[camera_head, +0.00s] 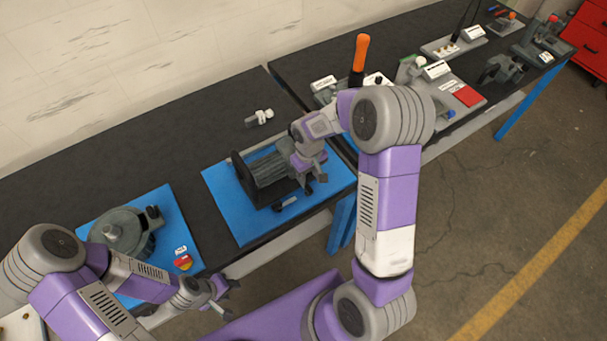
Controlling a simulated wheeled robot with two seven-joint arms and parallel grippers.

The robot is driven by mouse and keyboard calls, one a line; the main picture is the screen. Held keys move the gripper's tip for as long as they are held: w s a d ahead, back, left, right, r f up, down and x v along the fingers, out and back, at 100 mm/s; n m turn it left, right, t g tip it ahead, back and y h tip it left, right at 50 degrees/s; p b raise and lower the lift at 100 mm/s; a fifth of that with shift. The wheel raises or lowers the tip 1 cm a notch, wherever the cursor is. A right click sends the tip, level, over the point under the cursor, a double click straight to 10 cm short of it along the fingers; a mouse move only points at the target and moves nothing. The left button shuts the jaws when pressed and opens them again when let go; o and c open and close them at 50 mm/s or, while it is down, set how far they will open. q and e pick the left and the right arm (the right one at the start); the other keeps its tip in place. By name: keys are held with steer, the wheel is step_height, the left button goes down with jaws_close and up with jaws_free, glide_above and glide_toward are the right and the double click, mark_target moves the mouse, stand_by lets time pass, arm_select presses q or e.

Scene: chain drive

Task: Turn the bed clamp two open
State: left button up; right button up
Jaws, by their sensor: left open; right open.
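A dark grey ribbed motor-like unit (268,174) sits on a black bed (249,188) on a blue mat (226,209). A small dark clamp-like part (285,204) with a light spot lies at the near side of the bed. I cannot tell which part is bed clamp two, or how it is turned. My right gripper (316,185) is open at the right end of the unit, pointing down. It hides that end, and I cannot tell whether it touches anything. My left gripper (231,300) is open and empty, in front of the bench's near edge.
A round grey device (122,232) stands on another blue mat (173,217) to the left, beside a red and yellow button (183,262). A small white-and-grey part (262,117) lies behind the unit. An orange-handled lever (361,53) and other fixtures stand to the right. The back left bench is clear.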

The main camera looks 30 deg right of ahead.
mark_target(309, 188)
steer(key=f, duration=0.7)
steer(key=shift+s, duration=0.25)
steer(key=shift+c, duration=0.4)
jaws_close()
